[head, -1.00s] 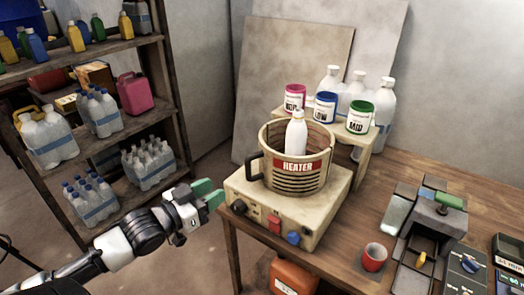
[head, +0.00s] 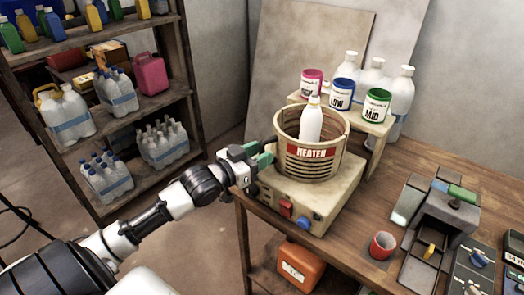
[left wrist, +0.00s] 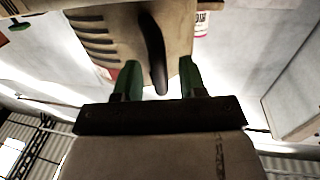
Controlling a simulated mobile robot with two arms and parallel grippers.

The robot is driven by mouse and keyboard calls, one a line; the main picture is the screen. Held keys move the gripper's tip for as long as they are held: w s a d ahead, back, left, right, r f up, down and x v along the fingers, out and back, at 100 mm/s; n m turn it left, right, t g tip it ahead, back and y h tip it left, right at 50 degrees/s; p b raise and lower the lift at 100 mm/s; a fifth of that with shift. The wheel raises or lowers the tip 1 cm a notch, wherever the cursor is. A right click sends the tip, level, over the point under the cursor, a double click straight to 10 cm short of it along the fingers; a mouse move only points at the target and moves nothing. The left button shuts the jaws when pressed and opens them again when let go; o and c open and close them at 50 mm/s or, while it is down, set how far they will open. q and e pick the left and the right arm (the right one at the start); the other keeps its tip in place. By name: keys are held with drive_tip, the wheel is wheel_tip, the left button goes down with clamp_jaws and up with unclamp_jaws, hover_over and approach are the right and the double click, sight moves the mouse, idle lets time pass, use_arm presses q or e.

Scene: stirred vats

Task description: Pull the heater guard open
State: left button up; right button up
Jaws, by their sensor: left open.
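The heater guard (head: 304,166) is a beige, slatted round wall with a red HEATER label, standing on a beige heater base (head: 318,205). A white bottle (head: 311,122) stands inside it. My left gripper (head: 267,154) is at the guard's left side, open, with green fingertips. In the left wrist view, the guard's dark handle (left wrist: 154,50) lies between the two open fingers (left wrist: 157,82), and I see no finger closed on it. In the head view the gripper hides the handle. My right gripper is not in view.
A small stand behind the heater holds pink, blue and green labelled tins (head: 342,94), with white bottles (head: 371,76) behind. A red cup (head: 382,246) and a grey device (head: 440,222) are on the table to the right. A shelf (head: 185,85) stands at left.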

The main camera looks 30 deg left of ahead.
use_arm(q)
drive_tip(key=shift+w+d, duration=0.2)
drive_tip(key=shift+w, duration=0.35)
clamp_jaws()
